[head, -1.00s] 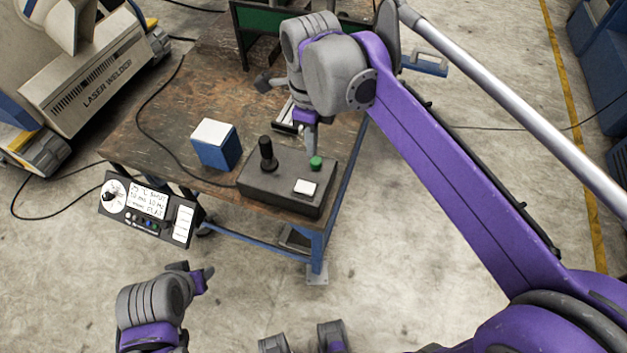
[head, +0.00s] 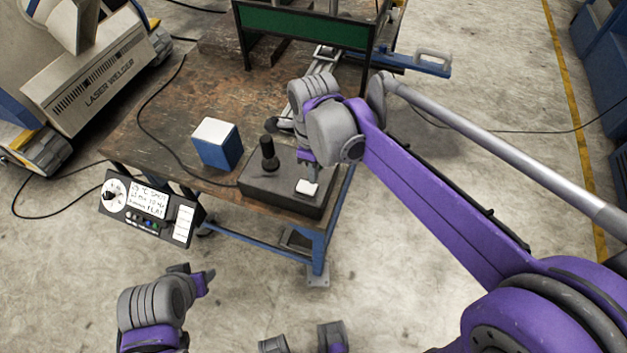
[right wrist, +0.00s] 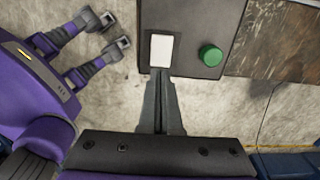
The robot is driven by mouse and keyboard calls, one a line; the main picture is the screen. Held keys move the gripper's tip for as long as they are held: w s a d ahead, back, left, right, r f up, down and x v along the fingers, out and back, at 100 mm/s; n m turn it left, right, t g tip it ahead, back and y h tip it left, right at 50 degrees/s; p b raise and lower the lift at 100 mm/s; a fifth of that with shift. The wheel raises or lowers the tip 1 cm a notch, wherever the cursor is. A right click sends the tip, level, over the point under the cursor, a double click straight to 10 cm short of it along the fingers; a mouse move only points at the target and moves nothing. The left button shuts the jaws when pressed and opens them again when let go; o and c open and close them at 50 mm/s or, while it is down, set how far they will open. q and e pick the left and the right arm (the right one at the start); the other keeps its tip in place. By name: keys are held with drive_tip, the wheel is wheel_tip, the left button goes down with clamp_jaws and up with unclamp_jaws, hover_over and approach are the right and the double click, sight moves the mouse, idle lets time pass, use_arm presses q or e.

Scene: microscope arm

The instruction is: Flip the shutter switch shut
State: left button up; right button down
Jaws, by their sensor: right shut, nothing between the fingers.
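The shutter switch is a white rocker (head: 307,188) on the dark grey control box (head: 270,192). In the right wrist view the rocker (right wrist: 161,49) sits left of a round green button (right wrist: 210,55). My right gripper (head: 306,176) is shut and empty, with its tips right at the rocker in the head view. In the right wrist view the closed fingertips (right wrist: 160,74) meet the rocker's near edge; I cannot tell whether they press it. The arm hides the green button in the head view. My left gripper (head: 193,275) hangs at lower left, away from the table; its jaw opening is unclear.
A black joystick (head: 268,153) stands on the box left of the rocker. A blue and white block (head: 217,145) sits further left on the wooden table (head: 165,130). A panel with a dial (head: 150,205) is at the table's front left. A green-panelled frame (head: 305,25) stands behind.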

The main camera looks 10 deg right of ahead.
sight(313, 189)
drive_tip(key=shift+f, duration=1.8)
drive_tip(key=shift+d+f, duration=0.15)
drive_tip(key=shift+f, duration=0.05)
drive_tip(key=shift+s+y, duration=0.1)
drive_tip(key=shift+y, duration=0.2)
drive_tip(key=shift+w+a+r, duration=0.35)
drive_tip(key=shift+w+a, duration=0.15)
drive_tip(key=shift+a, duration=0.2)
